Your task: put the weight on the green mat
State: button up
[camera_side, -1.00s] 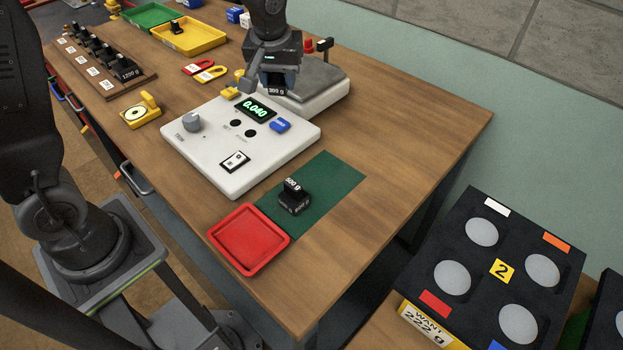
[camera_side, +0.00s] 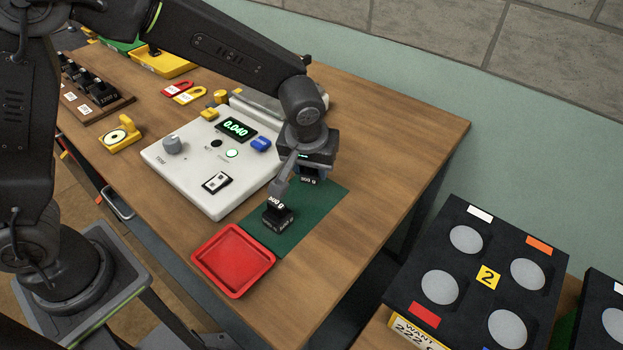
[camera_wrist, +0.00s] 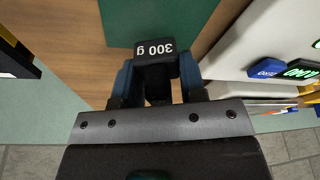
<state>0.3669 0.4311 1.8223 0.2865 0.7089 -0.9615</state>
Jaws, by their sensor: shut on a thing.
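The held weight (camera_side: 310,173) is black with a white label, which reads 300 g upside down in the wrist view (camera_wrist: 155,50). My gripper (camera_side: 308,166) is shut on it, above the far part of the green mat (camera_side: 318,208). In the wrist view my gripper (camera_wrist: 155,85) has a finger on each side of the weight, and the mat (camera_wrist: 150,15) shows beyond it. The gap beneath the held weight is hard to judge.
The white scale console (camera_side: 185,165) reads 0.040, left of the mat. A red tray (camera_side: 233,262) lies at the mat's near left. The mat's right part and the wood table (camera_side: 370,150) beyond it are clear. A dark numbered board (camera_side: 487,278) stands off the table at right.

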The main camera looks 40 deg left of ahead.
aim_at(312, 192)
jog(key=shift+f, duration=2)
jog(key=shift+f, duration=0.1)
jog(key=o, duration=1.1)
jog(key=shift+f, duration=0.1)
jog(key=v, duration=1.2)
jog(key=shift+r, duration=0.3)
